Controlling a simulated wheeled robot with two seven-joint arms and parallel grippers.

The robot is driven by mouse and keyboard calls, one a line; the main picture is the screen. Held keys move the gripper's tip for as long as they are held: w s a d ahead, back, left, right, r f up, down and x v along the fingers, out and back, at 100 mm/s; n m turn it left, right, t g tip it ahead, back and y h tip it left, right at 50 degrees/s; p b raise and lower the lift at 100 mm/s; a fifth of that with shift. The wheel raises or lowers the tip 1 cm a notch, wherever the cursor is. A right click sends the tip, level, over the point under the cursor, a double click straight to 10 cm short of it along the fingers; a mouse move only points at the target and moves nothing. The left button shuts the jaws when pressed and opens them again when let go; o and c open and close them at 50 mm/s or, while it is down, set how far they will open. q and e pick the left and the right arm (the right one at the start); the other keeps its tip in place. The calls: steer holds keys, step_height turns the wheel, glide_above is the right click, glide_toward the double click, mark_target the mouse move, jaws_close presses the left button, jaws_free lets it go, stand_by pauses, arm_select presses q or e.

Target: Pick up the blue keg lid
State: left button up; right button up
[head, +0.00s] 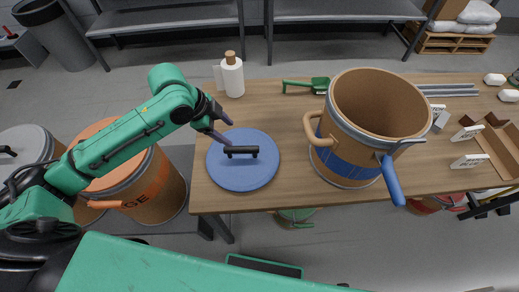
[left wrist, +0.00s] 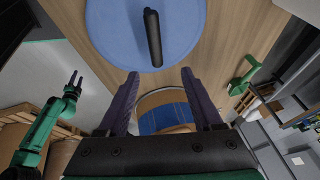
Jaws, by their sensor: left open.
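The blue keg lid (head: 243,174) lies flat at the left end of the wooden table, with a black bar handle (head: 241,151) on top. In the left wrist view the lid (left wrist: 110,35) and its handle (left wrist: 153,38) show ahead of the fingers. My left gripper (head: 222,128) is open and empty, above the lid's far left edge and apart from the handle. It also shows in the left wrist view (left wrist: 160,85). My right gripper (left wrist: 74,80) shows small at the left of the left wrist view, its fingers apart and empty.
An open brown keg (head: 345,155) with a blue band and a blue handle stands right of the lid. A white bottle (head: 233,78) and a green scoop (head: 308,86) are behind. Lidded drums, one orange-banded (head: 155,185), stand on the floor at left.

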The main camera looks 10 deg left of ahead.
mark_target(242, 148)
arm_select(q)
steer(key=f, duration=0.4)
steer(key=d+f+p, duration=0.1)
steer(key=f, duration=0.2)
steer(key=shift+w, duration=0.25)
steer(key=x, duration=0.2)
steer(key=p+x, duration=0.1)
steer(key=x, duration=0.2)
steer(key=shift+w+d+f, duration=0.15)
steer(key=shift+d, duration=0.15)
steer(key=shift+w+f, duration=0.1)
steer(key=shift+f, duration=0.25)
arm_select(e)
steer(key=s+a+r, duration=0.1)
steer(key=a+r, duration=0.1)
steer(key=shift+s+a+r, duration=0.1)
steer(key=shift+s+r, duration=0.3)
arm_select(q)
jaws_close()
arm_select(e)
steer(key=shift+a, duration=0.25)
steer(key=shift+d, duration=0.2)
